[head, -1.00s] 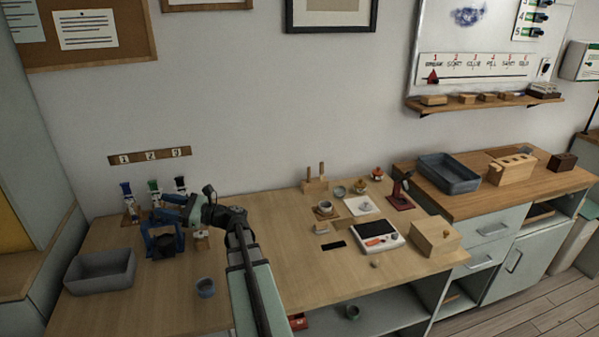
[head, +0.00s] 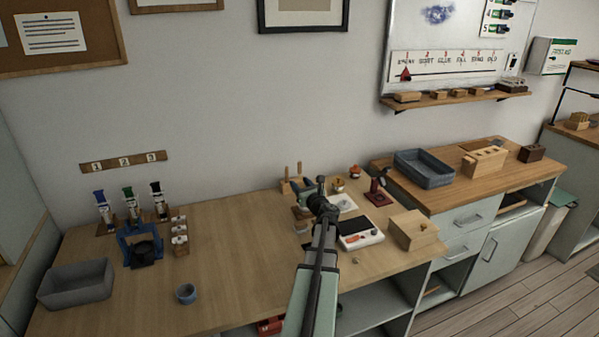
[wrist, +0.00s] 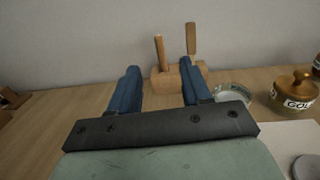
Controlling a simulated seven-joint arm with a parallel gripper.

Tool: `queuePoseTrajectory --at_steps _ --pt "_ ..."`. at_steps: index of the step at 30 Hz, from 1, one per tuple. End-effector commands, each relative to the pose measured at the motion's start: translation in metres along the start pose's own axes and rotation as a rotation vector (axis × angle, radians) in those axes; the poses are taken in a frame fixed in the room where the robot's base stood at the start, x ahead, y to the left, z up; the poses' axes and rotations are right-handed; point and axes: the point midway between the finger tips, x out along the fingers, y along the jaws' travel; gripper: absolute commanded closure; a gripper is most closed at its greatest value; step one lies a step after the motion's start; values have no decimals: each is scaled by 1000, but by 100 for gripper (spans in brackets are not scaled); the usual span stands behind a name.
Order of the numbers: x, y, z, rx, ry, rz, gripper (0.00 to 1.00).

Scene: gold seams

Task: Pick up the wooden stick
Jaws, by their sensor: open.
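Two upright wooden pieces stand in a wooden block (wrist: 205,73) in the wrist view. The left is a plain round wooden stick (wrist: 159,50); the right is a wooden piece with a wider, flatter top (wrist: 191,40). In the head view, the stick (head: 285,172) and the block (head: 287,187) show at the back of the bench, the block partly hidden. My gripper (wrist: 160,72) is open and empty, its blue fingers pointing at the block. The stick appears between the fingers and beyond them; the right finger overlaps the block's right part in view.
A glass dish (wrist: 233,93) and a gold-lidded jar (wrist: 294,90) stand right of the block. A white scale (head: 358,233) and a wooden box (head: 413,230) are farther right on the bench.

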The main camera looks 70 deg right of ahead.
Motion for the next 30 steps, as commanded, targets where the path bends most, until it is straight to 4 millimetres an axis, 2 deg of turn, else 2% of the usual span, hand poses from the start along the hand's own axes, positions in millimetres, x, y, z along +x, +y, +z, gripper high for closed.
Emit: queuePoseTrajectory --at_steps 1,3,6,10,14,24,30 --pt "-5 -16 -3 2 7 -31 52" --pt "-10 -30 -5 4 13 -60 52" --pt "-12 -40 -7 5 18 -83 52" --pt "-6 -43 -8 5 19 -88 52" --pt "10 -44 -8 5 18 -85 52" --pt "65 -48 -9 5 18 -84 52" --pt "75 -49 -9 5 18 -86 52"
